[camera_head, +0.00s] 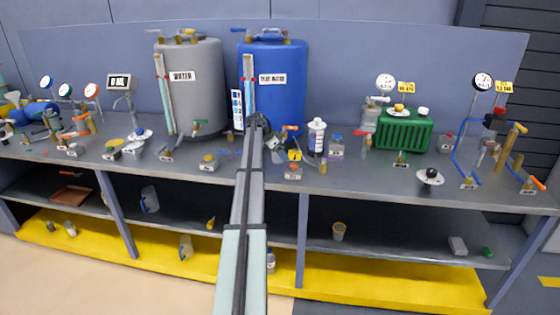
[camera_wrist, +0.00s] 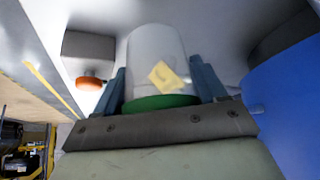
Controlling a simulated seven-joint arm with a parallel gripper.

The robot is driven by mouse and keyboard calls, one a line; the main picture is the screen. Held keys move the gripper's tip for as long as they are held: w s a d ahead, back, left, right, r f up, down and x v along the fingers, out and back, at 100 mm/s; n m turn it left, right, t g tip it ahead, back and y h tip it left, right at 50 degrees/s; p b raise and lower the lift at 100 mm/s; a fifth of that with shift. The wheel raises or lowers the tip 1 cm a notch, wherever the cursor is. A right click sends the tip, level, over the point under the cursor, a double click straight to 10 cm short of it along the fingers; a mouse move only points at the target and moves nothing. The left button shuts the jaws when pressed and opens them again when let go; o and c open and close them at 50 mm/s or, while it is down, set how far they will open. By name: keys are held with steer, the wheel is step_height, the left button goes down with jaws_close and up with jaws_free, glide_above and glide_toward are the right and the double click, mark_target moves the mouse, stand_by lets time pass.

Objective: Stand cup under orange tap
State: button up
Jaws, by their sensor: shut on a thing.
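My gripper (camera_wrist: 165,85) is shut on a pale cup (camera_wrist: 155,50), with a blue-grey finger on each side of it. In the wrist view the cup has a yellow label and a green band at its near end. In the head view my gripper (camera_head: 258,122) is in front of the blue tank (camera_head: 280,85), and I cannot make out the cup there. An orange-handled tap (camera_head: 290,128) shows at the lower right of the blue tank. Whether the cup touches the bench is unclear.
A yellow-marked item (camera_head: 294,155) and a white ribbed column (camera_head: 317,137) stand right of my gripper. The grey water tank (camera_head: 195,85) is left. The bench front between them is partly clear.

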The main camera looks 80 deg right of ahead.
mark_target(280, 159)
steer(key=shift+f, duration=1.75)
steer(key=shift+f, duration=0.1)
steer(key=o, duration=0.7)
steer(key=shift+o, duration=0.2)
steer(key=v, duration=1.2)
